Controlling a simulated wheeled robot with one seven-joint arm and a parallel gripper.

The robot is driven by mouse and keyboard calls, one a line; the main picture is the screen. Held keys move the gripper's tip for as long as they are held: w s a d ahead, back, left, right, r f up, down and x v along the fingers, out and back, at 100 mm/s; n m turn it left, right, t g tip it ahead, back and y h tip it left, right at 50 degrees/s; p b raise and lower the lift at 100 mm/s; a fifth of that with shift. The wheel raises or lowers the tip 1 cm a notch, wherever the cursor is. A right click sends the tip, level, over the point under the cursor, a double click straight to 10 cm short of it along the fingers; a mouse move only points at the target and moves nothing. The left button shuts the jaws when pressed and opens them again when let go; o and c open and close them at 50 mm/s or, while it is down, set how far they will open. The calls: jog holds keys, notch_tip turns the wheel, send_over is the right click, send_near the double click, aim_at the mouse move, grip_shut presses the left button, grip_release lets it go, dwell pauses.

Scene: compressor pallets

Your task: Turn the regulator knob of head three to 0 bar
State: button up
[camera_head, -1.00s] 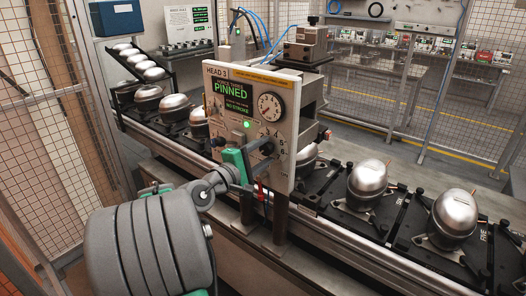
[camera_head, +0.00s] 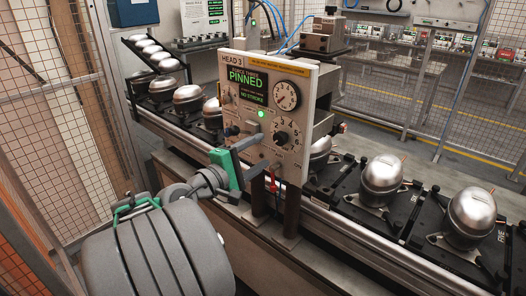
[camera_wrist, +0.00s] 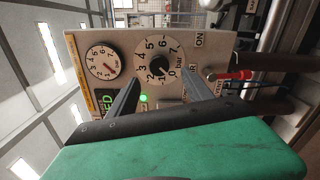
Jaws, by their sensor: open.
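The head three panel (camera_head: 240,125) carries a black regulator knob (camera_head: 281,138) below a round pressure gauge (camera_head: 287,95). In the wrist view the knob (camera_wrist: 157,66) sits inside a 0 to 7 bar scale. Its pale mark seems to face the 0 and 1 end, but the exact figure is too small to read. My gripper (camera_head: 262,150) is open and empty, in front of the panel, its fingers to the left of and below the knob in the head view. In the wrist view the fingers (camera_wrist: 157,82) lie either side of the knob, apparently clear of it.
The screen (camera_head: 245,82) reads PINNED and NO STROKE, with a lit green lamp (camera_head: 261,114) below. A red-handled part (camera_wrist: 235,75) sticks out near the panel edge. Silver compressors (camera_head: 382,178) stand on black pallets along the conveyor. Mesh fencing (camera_head: 50,110) closes the left side.

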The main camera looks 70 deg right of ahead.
aim_at(278, 141)
notch_tip(278, 141, down, 4)
jog(key=b, duration=0.7)
jog(key=s+d+r+m, duration=0.1)
jog(key=d+m, duration=0.1)
jog(key=m, duration=0.5)
jog(key=s+d+r+m+p, duration=0.1)
jog(key=d+m, duration=0.1)
jog(key=m, duration=0.5)
jog(key=s+d+r+m, duration=0.1)
jog(key=d+r+m, duration=0.1)
jog(key=m, duration=0.5)
jog(key=shift+d, duration=0.35)
jog(key=shift+w+f, duration=0.1)
